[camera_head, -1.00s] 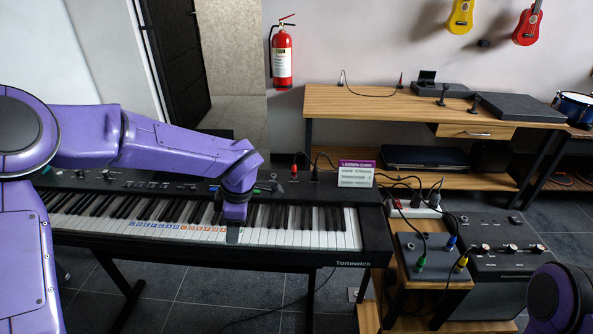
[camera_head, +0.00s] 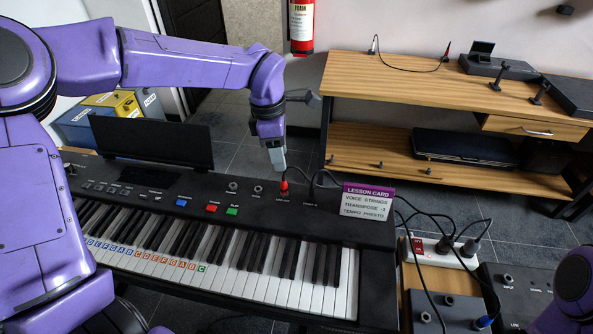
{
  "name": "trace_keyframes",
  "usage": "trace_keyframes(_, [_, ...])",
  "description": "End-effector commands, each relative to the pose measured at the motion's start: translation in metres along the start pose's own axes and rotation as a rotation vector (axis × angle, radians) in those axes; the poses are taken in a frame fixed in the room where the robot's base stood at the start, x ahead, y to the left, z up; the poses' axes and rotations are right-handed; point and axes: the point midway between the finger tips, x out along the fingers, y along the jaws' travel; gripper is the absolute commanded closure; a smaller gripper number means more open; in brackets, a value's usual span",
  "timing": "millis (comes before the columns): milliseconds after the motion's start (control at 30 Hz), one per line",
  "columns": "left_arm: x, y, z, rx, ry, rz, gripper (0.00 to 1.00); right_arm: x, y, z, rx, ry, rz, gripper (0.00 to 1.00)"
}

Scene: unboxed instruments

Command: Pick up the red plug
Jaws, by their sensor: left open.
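A red plug (camera_head: 284,188) stands in a socket on the rear panel of the black keyboard (camera_head: 330,220), with a dark cable rising from it. My left gripper (camera_head: 278,162) points down just above this plug, its fingertips a little up and left of it in the head view. It is open and appears empty; the gap between its fingers is hard to see from here. A second red-tipped plug (camera_head: 447,51) is on the end of a cable on the wooden desk. My right gripper is out of view.
A lesson card (camera_head: 366,201) stands on the keyboard close to the plug's right. A black plug (camera_head: 311,190) sits beside the red one. A power strip (camera_head: 437,252) with plugs is at right. The wooden desk (camera_head: 400,90) stands behind. A music stand (camera_head: 150,142) rises at left.

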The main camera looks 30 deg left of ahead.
Motion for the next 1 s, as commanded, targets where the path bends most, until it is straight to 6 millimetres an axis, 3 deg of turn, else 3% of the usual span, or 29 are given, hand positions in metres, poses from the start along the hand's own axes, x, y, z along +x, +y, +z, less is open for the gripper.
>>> trace_keyframes(600, [0.098, 0.003, 0.002, 0.006, 0.005, -0.004, 0.52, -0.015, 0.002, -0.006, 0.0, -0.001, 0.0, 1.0])
trace_keyframes(867, [0.105, 0.004, 0.001, 0.003, 0.001, -0.002, 0.52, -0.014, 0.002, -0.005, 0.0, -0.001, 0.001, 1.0])
trace_keyframes(900, [0.105, 0.004, 0.001, 0.003, 0.001, -0.002, 0.58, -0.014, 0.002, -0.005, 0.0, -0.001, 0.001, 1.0])
trace_keyframes(1000, [0.105, 0.004, 0.001, 0.003, 0.001, -0.002, 0.91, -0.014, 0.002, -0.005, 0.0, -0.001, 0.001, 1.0])
